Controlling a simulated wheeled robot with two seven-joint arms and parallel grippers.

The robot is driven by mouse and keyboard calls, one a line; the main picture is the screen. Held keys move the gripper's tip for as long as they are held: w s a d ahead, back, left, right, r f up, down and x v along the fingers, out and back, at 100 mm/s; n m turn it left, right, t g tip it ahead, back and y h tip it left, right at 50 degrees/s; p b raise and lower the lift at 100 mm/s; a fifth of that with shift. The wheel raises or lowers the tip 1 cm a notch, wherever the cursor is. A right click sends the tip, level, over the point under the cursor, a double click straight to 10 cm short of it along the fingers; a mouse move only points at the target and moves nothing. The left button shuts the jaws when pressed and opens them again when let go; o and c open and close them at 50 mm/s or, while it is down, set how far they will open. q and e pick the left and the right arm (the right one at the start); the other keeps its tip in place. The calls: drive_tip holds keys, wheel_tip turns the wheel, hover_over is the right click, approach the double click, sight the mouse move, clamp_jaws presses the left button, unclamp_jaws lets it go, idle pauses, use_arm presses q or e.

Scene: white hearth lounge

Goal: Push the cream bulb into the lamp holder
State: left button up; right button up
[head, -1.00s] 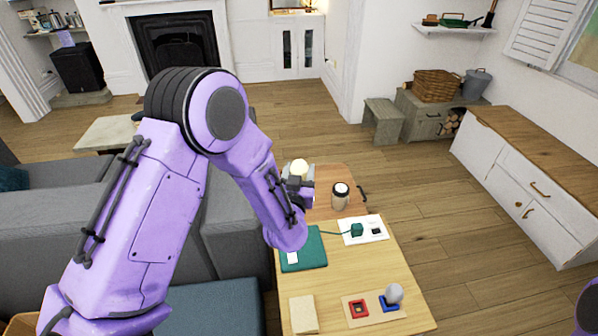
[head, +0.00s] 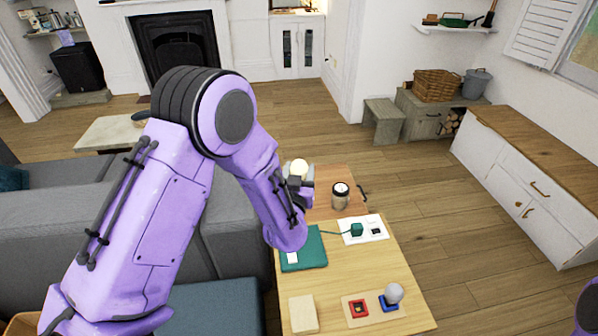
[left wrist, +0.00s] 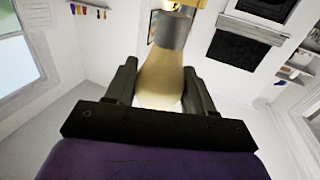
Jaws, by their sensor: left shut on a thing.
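The cream bulb (head: 299,167) is in my left gripper (head: 301,185), above the far end of the wooden table. In the left wrist view, the bulb's glass (left wrist: 160,82) sits between the two dark fingers of the gripper (left wrist: 157,88), which are shut on it. Its grey metal collar (left wrist: 174,29) points away from the gripper. A small yellow metal piece shows at the top edge there; I cannot tell whether it is part of the bulb. I cannot make out the lamp holder for certain. My right gripper is out of view.
A grey bulb (head: 394,293) stands at a blue square beside a red one (head: 358,308).

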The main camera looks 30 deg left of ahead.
use_arm(q)
drive_tip(key=shift+f+b, duration=0.9)
drive_tip(key=shift+f, duration=0.3)
drive_tip(key=o, duration=1.1)
drive_tip(key=v, duration=0.7)
drive_tip(key=shift+p, duration=0.35)
drive_tip(key=shift+c, duration=0.4)
